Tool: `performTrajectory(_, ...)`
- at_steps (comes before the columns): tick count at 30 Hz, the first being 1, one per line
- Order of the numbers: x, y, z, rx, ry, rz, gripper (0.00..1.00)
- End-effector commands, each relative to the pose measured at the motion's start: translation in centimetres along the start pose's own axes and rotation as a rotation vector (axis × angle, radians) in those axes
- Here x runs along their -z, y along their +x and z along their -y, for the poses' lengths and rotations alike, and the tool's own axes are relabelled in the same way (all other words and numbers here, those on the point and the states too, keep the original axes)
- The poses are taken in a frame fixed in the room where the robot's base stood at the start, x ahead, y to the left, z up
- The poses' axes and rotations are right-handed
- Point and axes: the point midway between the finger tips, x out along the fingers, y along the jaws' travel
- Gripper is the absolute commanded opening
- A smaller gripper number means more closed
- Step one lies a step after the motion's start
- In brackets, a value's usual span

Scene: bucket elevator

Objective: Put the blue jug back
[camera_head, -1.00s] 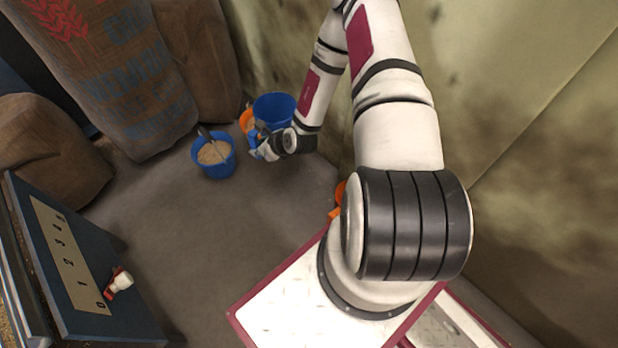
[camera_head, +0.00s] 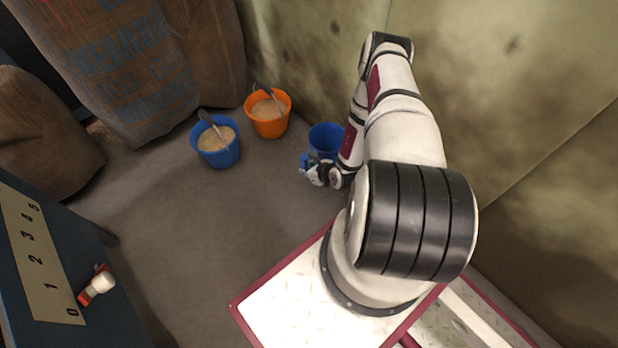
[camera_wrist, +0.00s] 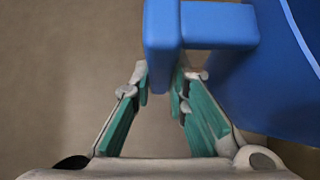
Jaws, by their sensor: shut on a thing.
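The blue jug (camera_head: 326,139) is at the right of the floor area in the head view, close to the wall, with its open top facing up. My gripper (camera_head: 309,168) is shut on its handle, beside the jug's near left side. In the wrist view, the handle of the jug (camera_wrist: 205,25) reaches between the fingertips of my gripper (camera_wrist: 165,82), and the jug's body fills the right side. The jug's base is hidden, and I cannot tell whether it touches the floor.
A blue bucket (camera_head: 229,157) and an orange bucket (camera_head: 268,131), each with grain and a scoop, stand left of the jug. A blue panel with a numbered scale (camera_head: 40,255) is at the lower left. The middle floor is clear.

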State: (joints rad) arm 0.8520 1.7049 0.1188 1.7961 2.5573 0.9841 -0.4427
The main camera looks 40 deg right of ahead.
Motion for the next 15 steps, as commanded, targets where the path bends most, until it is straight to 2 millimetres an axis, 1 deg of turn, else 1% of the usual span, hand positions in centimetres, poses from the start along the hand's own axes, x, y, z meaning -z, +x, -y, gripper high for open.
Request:
performTrajectory(1,0.6,0.7,0.0,0.001,-0.001,0.002,0.0)
performTrajectory(5,1.2,1.2,0.0,0.0,-0.001,0.001,0.0)
performTrajectory(12,3.3,3.3,-0.1,0.0,-0.002,0.001,0.0)
performTrajectory(15,3.5,3.5,-0.1,0.0,-0.002,0.001,0.0)
